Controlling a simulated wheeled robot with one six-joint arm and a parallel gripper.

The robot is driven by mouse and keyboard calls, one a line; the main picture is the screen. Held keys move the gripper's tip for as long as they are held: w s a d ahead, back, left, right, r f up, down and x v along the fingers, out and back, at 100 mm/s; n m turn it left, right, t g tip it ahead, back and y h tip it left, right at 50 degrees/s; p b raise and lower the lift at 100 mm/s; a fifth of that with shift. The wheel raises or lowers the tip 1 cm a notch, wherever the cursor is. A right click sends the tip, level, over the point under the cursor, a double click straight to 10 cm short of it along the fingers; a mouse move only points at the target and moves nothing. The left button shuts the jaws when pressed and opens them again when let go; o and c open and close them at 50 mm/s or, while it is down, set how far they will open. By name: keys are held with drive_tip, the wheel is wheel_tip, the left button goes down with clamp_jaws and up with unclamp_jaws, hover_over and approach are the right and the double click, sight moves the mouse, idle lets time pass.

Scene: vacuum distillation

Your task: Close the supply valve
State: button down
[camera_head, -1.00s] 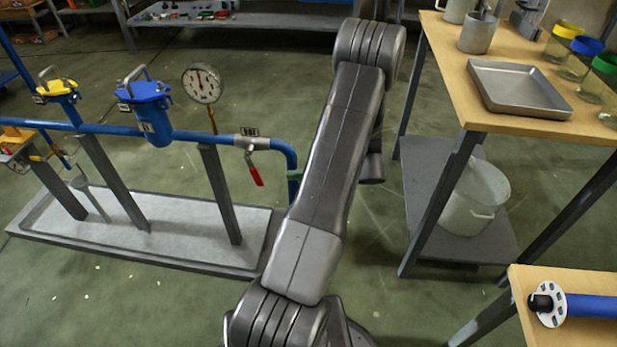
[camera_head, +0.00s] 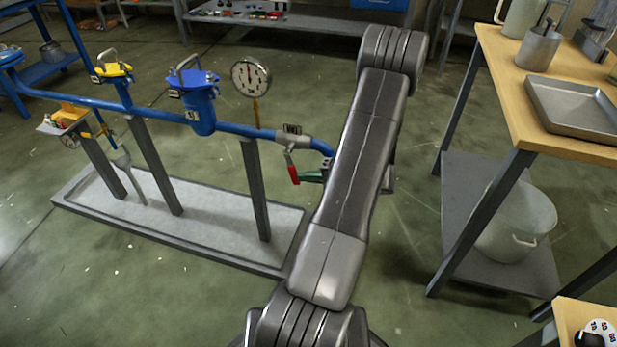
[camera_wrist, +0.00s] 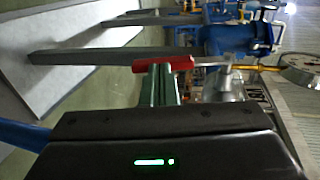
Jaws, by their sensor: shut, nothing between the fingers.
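The supply valve (camera_head: 293,138) sits on the blue pipe to the right of the round gauge. Its red lever handle (camera_head: 293,174) hangs down from the valve body, across the pipe's line. In the wrist view the red handle (camera_wrist: 165,63) lies across the picture, with the metal valve body to its right. My gripper (camera_wrist: 158,75) is shut and empty, its green-sided fingertips right at the handle's side. Touch cannot be told for sure. In the head view my gripper (camera_head: 307,177) shows only as green tips just right of the handle; my arm hides the rest.
The pressure gauge (camera_head: 250,77), blue filter (camera_head: 198,105) and yellow filter (camera_head: 113,70) stand along the pipe, on posts over a grey plinth (camera_head: 90,195). A wooden-topped table (camera_head: 500,75) with a metal tray (camera_head: 575,108) stands right. Green floor is open between.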

drive_tip(key=a+b, duration=0.1)
drive_tip(key=b, duration=0.1)
drive_tip(key=f+y+b, duration=0.1)
drive_tip(key=shift+w+a+f+b, duration=0.15)
drive_tip(key=shift+w+a+b, duration=0.2)
drive_tip(key=shift+a+b, duration=0.05)
drive_tip(key=shift+d, duration=0.1)
drive_tip(key=f+p+v, duration=0.1)
drive_tip(key=f+v, duration=0.1)
drive_tip(key=v, duration=1.2)
drive_tip(key=shift+s, duration=0.15)
